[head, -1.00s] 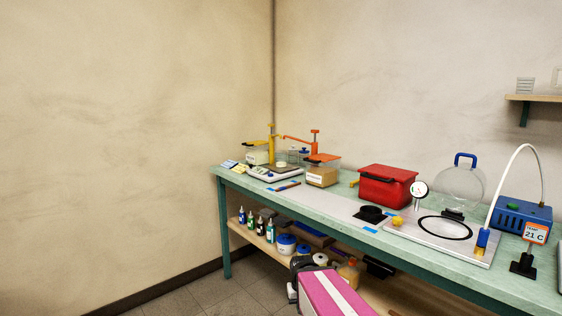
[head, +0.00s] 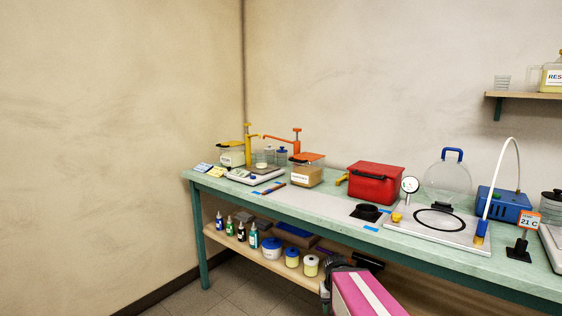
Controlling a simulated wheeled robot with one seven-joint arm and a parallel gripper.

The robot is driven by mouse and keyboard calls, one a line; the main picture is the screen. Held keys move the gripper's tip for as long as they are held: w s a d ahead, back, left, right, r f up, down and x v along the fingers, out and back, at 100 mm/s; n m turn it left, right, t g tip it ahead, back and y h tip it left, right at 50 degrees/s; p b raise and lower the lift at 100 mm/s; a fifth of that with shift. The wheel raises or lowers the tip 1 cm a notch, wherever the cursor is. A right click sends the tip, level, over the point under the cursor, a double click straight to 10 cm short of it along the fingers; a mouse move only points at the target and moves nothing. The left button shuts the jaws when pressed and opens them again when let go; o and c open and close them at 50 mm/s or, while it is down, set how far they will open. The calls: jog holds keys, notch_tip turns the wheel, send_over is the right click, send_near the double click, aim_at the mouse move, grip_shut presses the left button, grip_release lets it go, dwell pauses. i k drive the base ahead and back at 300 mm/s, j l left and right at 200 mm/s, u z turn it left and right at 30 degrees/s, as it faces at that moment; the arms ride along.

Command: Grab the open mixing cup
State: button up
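A small clear open cup (head: 262,161) with pale contents at its bottom appears to stand on the scale (head: 251,179) at the far left end of the bench. It is small in the head view, and I cannot be sure it is the mixing cup. Clear cups, seemingly stacked (head: 503,82), stand on the wall shelf at the right. My gripper's fingertips are not recognisable in the head view. Only a pink, white-striped part of me with dark pieces beside it shows at the bottom, well short of the scale.
The green bench (head: 335,205) runs along the wall. Yellow and orange pump dispensers stand behind the scale. A red box (head: 375,184), a gauge (head: 409,186), a plate with a black ring (head: 441,239) and a blue pump unit (head: 499,204) stand to the right. Bottles and jars fill the lower shelf.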

aim_at(261, 156)
jog(key=j+z, duration=0.35)
jog(key=j, duration=0.55)
jog(key=j+z, duration=0.35)
jog(key=j, duration=0.6)
